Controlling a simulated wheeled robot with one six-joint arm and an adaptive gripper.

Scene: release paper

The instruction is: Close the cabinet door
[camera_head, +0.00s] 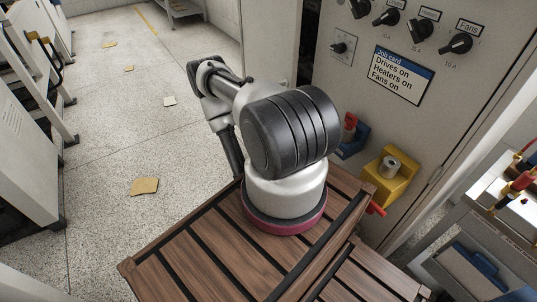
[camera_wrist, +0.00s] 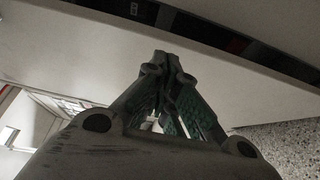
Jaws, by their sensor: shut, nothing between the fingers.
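The grey cabinet (camera_head: 345,75) stands at the right in the head view, with black knobs and a job card on its face. A dark vertical gap shows along its left side, beside a pale panel (camera_head: 270,45) that may be the cabinet door. In the wrist view a broad pale panel (camera_wrist: 70,55) lies behind the fingers, with a dark gap beyond its upper edge. My gripper (camera_wrist: 164,62) is shut and empty, its tips in front of this panel. I cannot tell whether they touch it. In the head view the gripper is hidden behind my arm.
A yellow holder with a can (camera_head: 395,180) and a blue holder (camera_head: 352,142) are on the cabinet face, close to my arm. A grey bench (camera_head: 470,215) stands at right. The speckled floor (camera_head: 100,140) at left is mostly clear, with several scraps.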

